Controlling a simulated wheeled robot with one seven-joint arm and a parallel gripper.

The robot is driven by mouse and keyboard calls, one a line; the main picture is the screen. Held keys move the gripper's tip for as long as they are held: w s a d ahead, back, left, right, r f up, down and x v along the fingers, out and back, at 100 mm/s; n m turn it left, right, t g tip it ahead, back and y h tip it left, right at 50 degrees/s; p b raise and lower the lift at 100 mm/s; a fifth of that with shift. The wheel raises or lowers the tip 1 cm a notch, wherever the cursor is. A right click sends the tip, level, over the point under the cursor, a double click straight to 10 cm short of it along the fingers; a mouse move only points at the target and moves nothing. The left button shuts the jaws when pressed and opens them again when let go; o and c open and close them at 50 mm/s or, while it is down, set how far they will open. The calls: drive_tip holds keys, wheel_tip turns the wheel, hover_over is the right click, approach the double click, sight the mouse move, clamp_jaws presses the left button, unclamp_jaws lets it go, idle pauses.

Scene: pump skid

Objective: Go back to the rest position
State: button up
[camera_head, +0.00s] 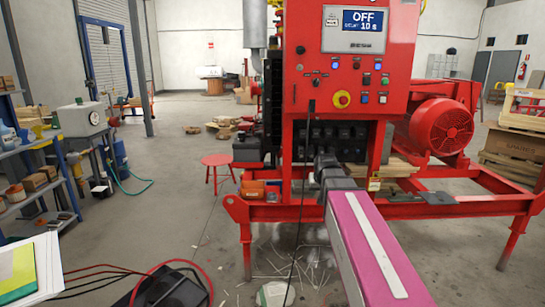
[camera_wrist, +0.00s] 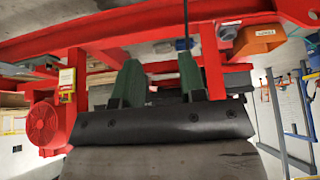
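My gripper (camera_wrist: 160,84) shows in the wrist view as two green fingers standing well apart, with nothing visible held between them. In the head view my pink arm link reaches forward from the lower right toward the pump skid, and the dark wrist end (camera_head: 328,168) is in front of the skid's lower middle. The fingers cannot be made out there. The red pump skid (camera_head: 300,213) stands ahead, with its control panel (camera_head: 352,62) above my wrist. The panel display (camera_head: 363,20) reads OFF.
A black cable (camera_head: 302,190) hangs in front of the skid, left of my wrist; it also shows in the wrist view (camera_wrist: 186,14). Shelves (camera_head: 40,190) stand left; floor between is mostly open.

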drive_tip(key=s+f+g, duration=0.5)
drive_tip(key=s+f, duration=1.4)
drive_tip(key=f, duration=0.3)
drive_tip(key=shift+s+f+g, duration=0.15)
drive_tip(key=shift+f+g, duration=0.15)
drive_tip(key=shift+f, duration=0.05)
drive_tip(key=shift+c, duration=0.2)
